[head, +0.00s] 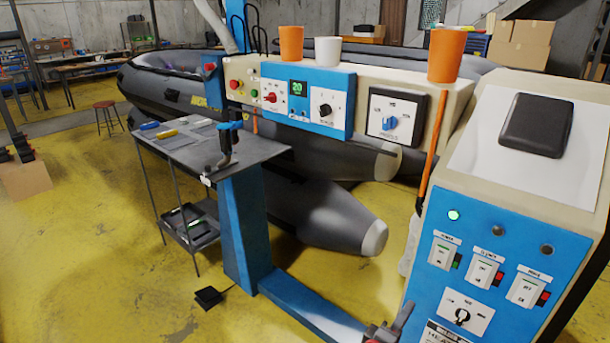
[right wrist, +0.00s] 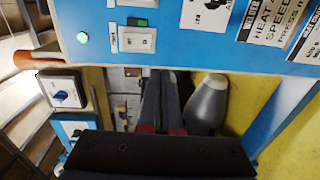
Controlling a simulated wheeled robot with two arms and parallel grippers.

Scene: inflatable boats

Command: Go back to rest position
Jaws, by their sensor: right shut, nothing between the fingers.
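My right gripper (head: 403,313) shows at the bottom edge of the head view, low in front of the blue-and-cream machine's control cabinet (head: 490,235). Only a small part of it is in the picture. In the right wrist view its two dark fingers (right wrist: 162,85) lie close together, shut with nothing between them. The cabinet's blue panel (right wrist: 255,50) fills the top of that view. My left gripper is in neither view.
The machine's blue post and base (head: 245,235) stand left of my right gripper. A grey side table (head: 265,150) holds tools. Grey inflatable boats (head: 320,215) lie behind. Orange cups (head: 291,43) and a white cup (head: 327,51) top the machine. Yellow floor (head: 110,270) is open at left.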

